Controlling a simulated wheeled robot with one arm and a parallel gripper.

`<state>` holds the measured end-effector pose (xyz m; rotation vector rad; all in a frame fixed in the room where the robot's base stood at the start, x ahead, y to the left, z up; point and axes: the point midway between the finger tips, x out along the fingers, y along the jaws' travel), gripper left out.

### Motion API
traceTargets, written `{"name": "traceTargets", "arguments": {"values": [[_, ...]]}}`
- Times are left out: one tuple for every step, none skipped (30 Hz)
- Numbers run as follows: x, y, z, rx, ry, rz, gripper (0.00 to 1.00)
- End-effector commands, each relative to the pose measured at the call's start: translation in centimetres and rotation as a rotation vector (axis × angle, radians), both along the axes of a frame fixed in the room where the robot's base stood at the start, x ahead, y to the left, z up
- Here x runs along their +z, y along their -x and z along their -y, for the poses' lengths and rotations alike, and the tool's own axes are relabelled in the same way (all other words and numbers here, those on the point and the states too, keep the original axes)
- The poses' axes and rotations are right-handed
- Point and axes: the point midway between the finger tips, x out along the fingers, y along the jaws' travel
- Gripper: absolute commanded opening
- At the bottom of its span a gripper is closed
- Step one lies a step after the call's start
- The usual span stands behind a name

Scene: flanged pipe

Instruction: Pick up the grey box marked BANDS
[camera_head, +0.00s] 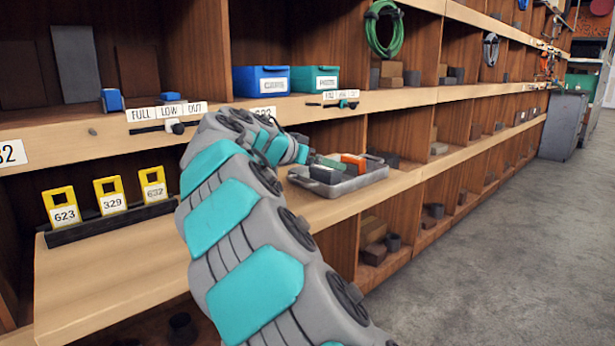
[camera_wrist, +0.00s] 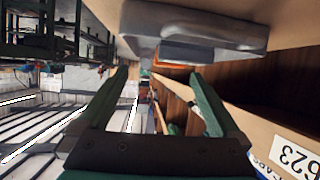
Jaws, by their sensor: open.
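I can read no BANDS marking in either view. A grey tray (camera_head: 352,187) stands on the wooden ledge in the head view and holds a small dark grey box (camera_head: 325,174), a green box (camera_head: 331,162) and an orange box (camera_head: 353,161). Whether the dark grey box is the marked one I cannot tell. In the wrist view the tray (camera_wrist: 200,22) shows at the top, with a grey shape (camera_wrist: 205,53) and an orange edge below it. My gripper (camera_wrist: 159,74) is open and empty, apart from the tray.
Yellow numbered tags (camera_head: 110,196) stand in a dark rack on the ledge at left. A blue bin (camera_head: 261,81) and a teal bin (camera_head: 315,79) sit on the shelf above the tray. Shelf dividers and lips bound the space. The floor (camera_head: 480,260) at right is clear.

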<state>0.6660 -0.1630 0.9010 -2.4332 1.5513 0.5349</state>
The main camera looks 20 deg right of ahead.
Motion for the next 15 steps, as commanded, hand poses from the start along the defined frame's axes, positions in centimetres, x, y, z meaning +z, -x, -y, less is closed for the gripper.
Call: {"name": "traceTargets", "arguments": {"values": [[-0.2,-0.9,-0.5,0.004,0.007,0.009,1.00],[-0.3,-1.2,-0.8,0.006,0.009,0.014,1.00],[-0.4,-1.7,-1.1,0.010,0.012,0.021,1.00],[-0.5,-2.0,-1.3,0.012,0.013,0.025,1.00],[-0.6,-2.2,-1.5,0.013,0.015,0.027,1.00],[-0.7,-2.4,-1.4,0.014,0.016,0.029,1.00],[-0.8,-2.5,-1.3,0.014,0.017,0.030,1.00],[-0.9,-2.7,-1.1,0.014,0.017,0.030,1.00],[-1.0,-2.8,-0.8,0.011,0.017,0.030,1.00],[-1.2,-2.9,-0.4,0.010,0.017,0.030,1.00],[-1.3,-3.0,-0.1,0.010,0.016,0.029,1.00],[-1.5,-3.1,0.2,0.009,0.016,0.029,1.00],[-1.6,-3.2,0.4,0.009,0.016,0.030,1.00],[-1.6,-3.3,0.6,0.009,0.016,0.029,1.00],[-1.7,-3.4,0.7,0.010,0.016,0.029,1.00]]}}
